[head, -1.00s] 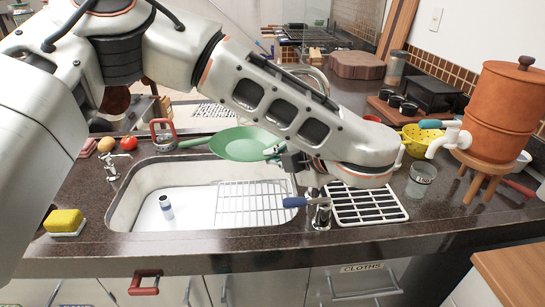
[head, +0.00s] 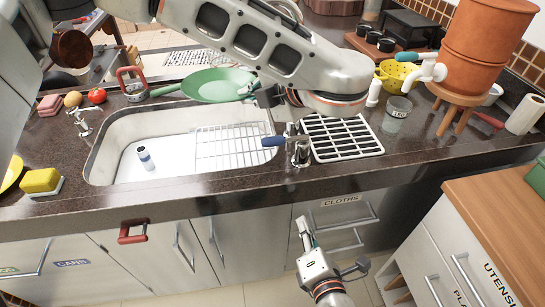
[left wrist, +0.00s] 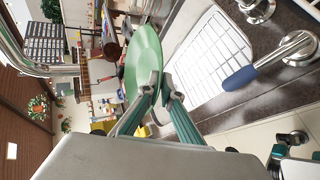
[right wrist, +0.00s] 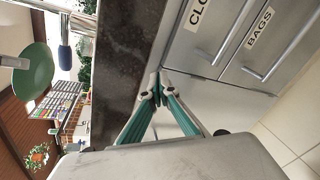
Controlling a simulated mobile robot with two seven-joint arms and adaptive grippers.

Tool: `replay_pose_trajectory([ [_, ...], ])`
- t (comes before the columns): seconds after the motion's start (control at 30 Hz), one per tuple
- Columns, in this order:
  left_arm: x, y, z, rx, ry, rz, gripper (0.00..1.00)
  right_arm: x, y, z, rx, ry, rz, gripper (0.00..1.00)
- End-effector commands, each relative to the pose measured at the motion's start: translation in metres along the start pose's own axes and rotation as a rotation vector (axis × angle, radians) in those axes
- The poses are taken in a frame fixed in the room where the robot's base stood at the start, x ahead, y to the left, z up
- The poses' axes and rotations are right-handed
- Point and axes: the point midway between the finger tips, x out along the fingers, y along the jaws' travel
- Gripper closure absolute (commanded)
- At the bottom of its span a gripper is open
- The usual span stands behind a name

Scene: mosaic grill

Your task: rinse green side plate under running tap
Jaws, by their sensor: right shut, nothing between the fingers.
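The green side plate (head: 222,84) is held tilted above the back part of the sink (head: 110,145). My left gripper (head: 250,90) is shut on its right rim; the left wrist view shows the fingertips (left wrist: 161,88) at the rim of the plate (left wrist: 143,60). The tap (head: 298,150) stands at the sink's right end, with a blue-tipped lever (head: 272,141) pointing left. Its curved spout (left wrist: 40,68) shows in the left wrist view; my left arm hides most of it in the head view. No running water is visible. My right gripper (head: 305,232) is shut and empty, in front of the cabinets.
A wire rack (head: 232,148) and a small cylinder (head: 144,155) lie in the sink. A yellow sponge (head: 41,181) lies at left. The counter's front edge is beside my right gripper.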

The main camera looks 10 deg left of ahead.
Motion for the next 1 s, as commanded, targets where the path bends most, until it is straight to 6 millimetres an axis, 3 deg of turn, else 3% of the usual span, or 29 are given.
replay_pose_trajectory([
  [0.03, 0.000, 0.000, 0.000, -0.001, -0.001, 0.001, 1.00, 0.001, 0.022, 0.003, -0.141, -0.025, 0.036, 1.00],
  [0.2, 0.000, 0.000, 0.000, -0.001, -0.001, 0.001, 1.00, -0.003, 0.083, 0.010, -0.587, -0.136, 0.119, 1.00],
  [0.4, 0.000, 0.000, 0.000, 0.000, 0.000, 0.001, 1.00, -0.014, 0.128, 0.017, -0.912, -0.256, 0.161, 1.00],
  [0.67, 0.000, 0.000, 0.000, 0.000, -0.001, 0.001, 1.00, -0.007, 0.146, 0.021, -1.016, -0.303, 0.167, 1.00],
  [1.0, 0.000, 0.000, 0.000, -0.001, 0.000, 0.001, 1.00, 0.047, 0.162, 0.030, -1.012, -0.301, 0.168, 1.00],
])
